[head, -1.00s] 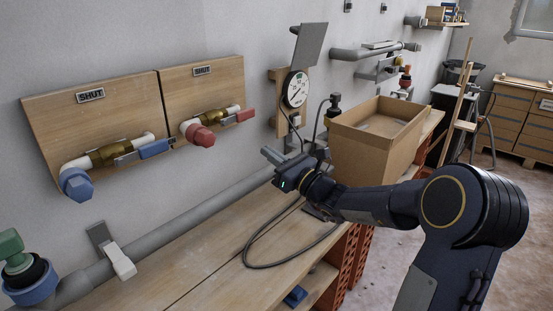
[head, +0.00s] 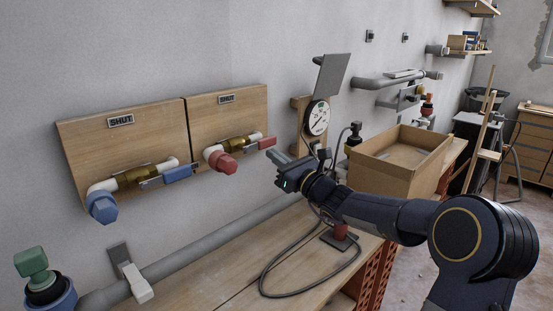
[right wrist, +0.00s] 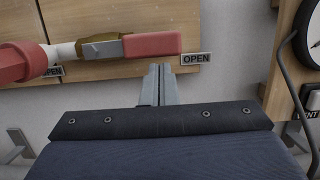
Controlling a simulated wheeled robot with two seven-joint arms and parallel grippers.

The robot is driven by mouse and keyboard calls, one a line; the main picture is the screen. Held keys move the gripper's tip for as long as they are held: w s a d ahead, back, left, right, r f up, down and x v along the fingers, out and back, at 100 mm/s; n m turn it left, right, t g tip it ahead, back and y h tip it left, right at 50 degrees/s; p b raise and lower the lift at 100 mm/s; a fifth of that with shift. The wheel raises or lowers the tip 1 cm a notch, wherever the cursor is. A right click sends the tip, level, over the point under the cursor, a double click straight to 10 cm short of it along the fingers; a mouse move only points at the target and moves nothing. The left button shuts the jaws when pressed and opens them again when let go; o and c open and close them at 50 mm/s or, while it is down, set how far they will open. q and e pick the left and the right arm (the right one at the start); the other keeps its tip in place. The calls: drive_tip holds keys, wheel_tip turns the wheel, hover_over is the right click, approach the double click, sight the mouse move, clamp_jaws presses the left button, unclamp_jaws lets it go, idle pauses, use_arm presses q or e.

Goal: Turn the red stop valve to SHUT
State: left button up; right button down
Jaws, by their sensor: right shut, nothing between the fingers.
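The red stop valve has a brass body (head: 237,144) with a red lever (head: 267,143) lying along the pipe and pointing right. A red end cap (head: 222,162) is on its left. A SHUT plate (head: 226,99) is above it on the wooden board. In the right wrist view the red lever (right wrist: 152,44) ends beside an OPEN plate (right wrist: 196,58). My right gripper (head: 273,156) is shut and empty, just below the lever's right end. Its fingertips (right wrist: 159,70) sit under the lever in the wrist view; I cannot tell if they touch. My left gripper is not in view.
A blue-levered valve (head: 178,174) is on the board to the left. A pressure gauge (head: 318,118) and a cardboard box (head: 400,160) are to the right. A grey pipe (head: 215,240) runs along the wall behind the bench. A black cable (head: 300,290) loops on the bench.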

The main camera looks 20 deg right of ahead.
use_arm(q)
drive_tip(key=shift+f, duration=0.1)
use_arm(e)
drive_tip(key=shift+d+r+n, duration=0.1)
drive_tip(key=shift+r+n, duration=0.15)
drive_tip(key=shift+n, duration=0.25)
